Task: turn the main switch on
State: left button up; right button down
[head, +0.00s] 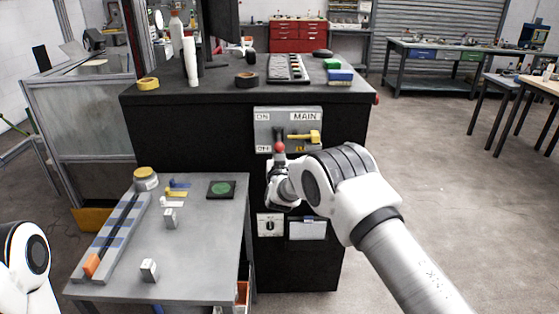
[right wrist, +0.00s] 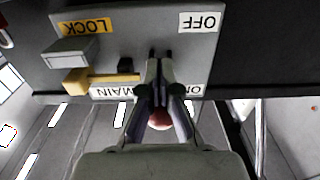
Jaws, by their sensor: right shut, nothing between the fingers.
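The main switch panel (head: 262,116) is a grey box on the front of the black cabinet, marked ON above, OFF below and MAIN. A red ball knob (head: 279,147) shows beside the OFF label. A yellow handle (head: 303,136) sticks out at the panel's right. My right gripper (head: 277,172) is just below the knob, shut and empty. The right wrist view is upside down; the fingertips (right wrist: 160,55) point at the panel, and the red knob (right wrist: 160,119) shows partly hidden behind the fingers. I cannot tell whether they touch. My left gripper is out of view.
A grey side table (head: 210,240) at the left holds small blocks, a green pad (head: 221,189) and a rail with an orange piece. The cabinet top (head: 215,92) holds tape rolls, a bottle and a tray. The floor at the right is open.

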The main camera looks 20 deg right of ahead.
notch_tip(320, 180, up, 2)
jog(key=shift+r+p, duration=0.1)
jog(key=shift+p, duration=0.35)
jog(key=shift+s+f, duration=0.1)
jog(key=shift+f, duration=0.15)
jog(key=shift+s+a+f, duration=0.25)
jog(key=shift+s+f, duration=0.35)
jog(key=shift+s, duration=0.2)
jog(key=p+v, duration=0.3)
jog(key=v, duration=0.4)
jog(key=shift+s+f, duration=0.1)
